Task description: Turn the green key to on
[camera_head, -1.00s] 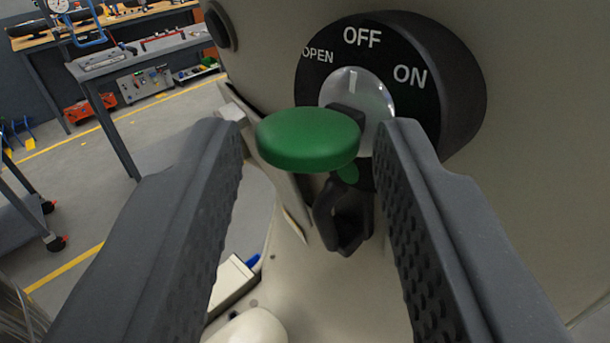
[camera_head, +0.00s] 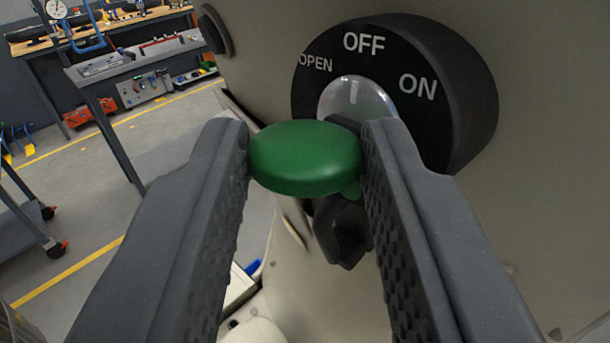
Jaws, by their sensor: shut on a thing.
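The green key (camera_head: 304,160) sits in the lock of a round black switch (camera_head: 470,90) marked OPEN, OFF and ON. The white mark on the silver lock face (camera_head: 352,91) points up at OFF. ON is to the right of OFF, OPEN to the left. My gripper (camera_head: 305,155) is shut on the key's green head, with one finger touching each side of it. A black piece (camera_head: 343,232) hangs below the key head. The key's shaft is mostly hidden behind its head.
The switch is mounted on a beige panel (camera_head: 545,190). A smaller black knob (camera_head: 214,30) is at the upper left of the panel. Workbenches (camera_head: 140,60) stand in the background at the left, with open grey floor before them.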

